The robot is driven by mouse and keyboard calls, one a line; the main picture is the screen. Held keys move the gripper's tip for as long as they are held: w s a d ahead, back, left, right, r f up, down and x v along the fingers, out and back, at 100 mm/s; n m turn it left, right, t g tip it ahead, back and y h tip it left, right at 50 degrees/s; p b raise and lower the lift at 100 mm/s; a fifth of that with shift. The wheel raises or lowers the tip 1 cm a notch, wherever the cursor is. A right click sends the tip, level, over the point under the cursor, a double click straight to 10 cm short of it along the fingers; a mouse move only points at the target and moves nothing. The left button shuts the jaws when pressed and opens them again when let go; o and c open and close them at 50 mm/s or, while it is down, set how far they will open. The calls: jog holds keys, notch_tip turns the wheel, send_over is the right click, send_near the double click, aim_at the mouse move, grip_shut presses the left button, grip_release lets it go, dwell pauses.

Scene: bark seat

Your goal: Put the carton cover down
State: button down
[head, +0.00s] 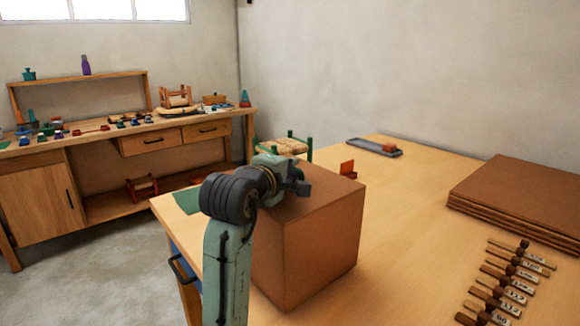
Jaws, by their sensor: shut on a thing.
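The carton cover (322,240) is a plain brown box shape with a closed top, at the near left part of the wooden table (420,240). It looks upright. My gripper (302,181) is at its top, near the back left, and is shut on it. The fingertips are partly hidden, so the exact hold is not clear. My arm hides the cover's left side. I cannot tell whether its lower edge touches the table or hangs just above it.
A stack of brown sheets (520,192) lies at the right. Several labelled wooden tools (505,285) lie in front of it. A grey tray (374,148) and a small orange piece (347,169) are behind the cover. The table's middle is clear. A cluttered workbench (130,130) stands back left.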

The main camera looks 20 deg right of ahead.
jog(key=shift+f, duration=0.35)
jog(key=c, duration=1.7)
grip_release()
jog(key=shift+r, duration=0.8)
jog(key=r+b, duration=0.2)
send_over(287, 214)
jog(key=w+a, duration=0.3)
jog(key=w, duration=0.1)
jog(key=shift+s+d+f, duration=0.1)
jog(key=shift+s+f, duration=0.05)
jog(key=shift+s, duration=0.05)
